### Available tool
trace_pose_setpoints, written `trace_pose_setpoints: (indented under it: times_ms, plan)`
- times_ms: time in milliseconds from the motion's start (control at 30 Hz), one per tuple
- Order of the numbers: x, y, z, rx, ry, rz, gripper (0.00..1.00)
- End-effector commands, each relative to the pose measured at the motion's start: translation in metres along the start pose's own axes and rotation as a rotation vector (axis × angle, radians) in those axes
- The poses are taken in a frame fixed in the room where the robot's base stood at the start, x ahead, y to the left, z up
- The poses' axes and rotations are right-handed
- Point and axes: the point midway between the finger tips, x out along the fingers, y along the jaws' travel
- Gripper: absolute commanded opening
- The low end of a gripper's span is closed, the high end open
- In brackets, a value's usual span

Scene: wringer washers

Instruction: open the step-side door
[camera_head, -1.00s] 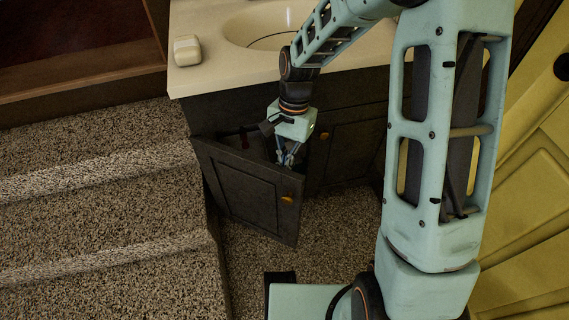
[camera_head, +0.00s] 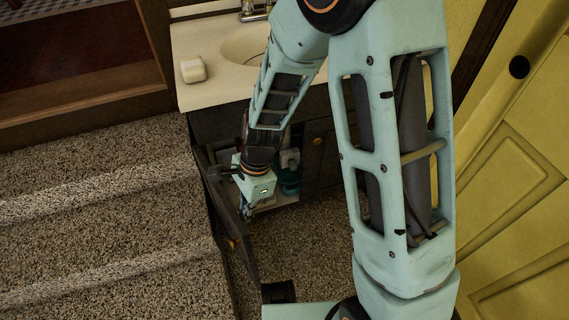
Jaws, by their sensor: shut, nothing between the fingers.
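The step-side door (camera_head: 225,210) is the dark cabinet door on the left under the sink, beside the carpeted steps. It stands wide open, seen nearly edge-on, with its orange knob (camera_head: 232,244) facing the steps. My gripper (camera_head: 245,212) is shut and empty at the inner side of this door, close to its upper edge. I cannot tell whether it touches the door. The cabinet inside shows a pale floor and a teal item (camera_head: 289,180). My arm hides part of the opening.
Carpeted steps (camera_head: 100,215) lie close on the left of the door. The sink counter (camera_head: 215,84) with a soap-like white block (camera_head: 193,70) is above. The other cabinet door (camera_head: 322,155) is closed. A yellow door (camera_head: 515,190) stands at right. Carpet floor in front is clear.

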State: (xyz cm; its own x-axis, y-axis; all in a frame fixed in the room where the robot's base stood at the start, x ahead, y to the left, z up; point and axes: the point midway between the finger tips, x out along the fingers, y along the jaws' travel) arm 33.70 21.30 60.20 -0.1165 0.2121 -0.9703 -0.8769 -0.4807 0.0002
Motion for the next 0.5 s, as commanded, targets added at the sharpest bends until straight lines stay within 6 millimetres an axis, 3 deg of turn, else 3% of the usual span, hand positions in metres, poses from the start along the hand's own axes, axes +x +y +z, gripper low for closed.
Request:
trace_pose_setpoints:
  times_ms: [200,500]
  plan:
    - [0.008,0.001,0.043,0.148,0.0,-0.036,0.0]
    - [0.017,-0.005,0.074,0.275,0.0,-0.069,0.0]
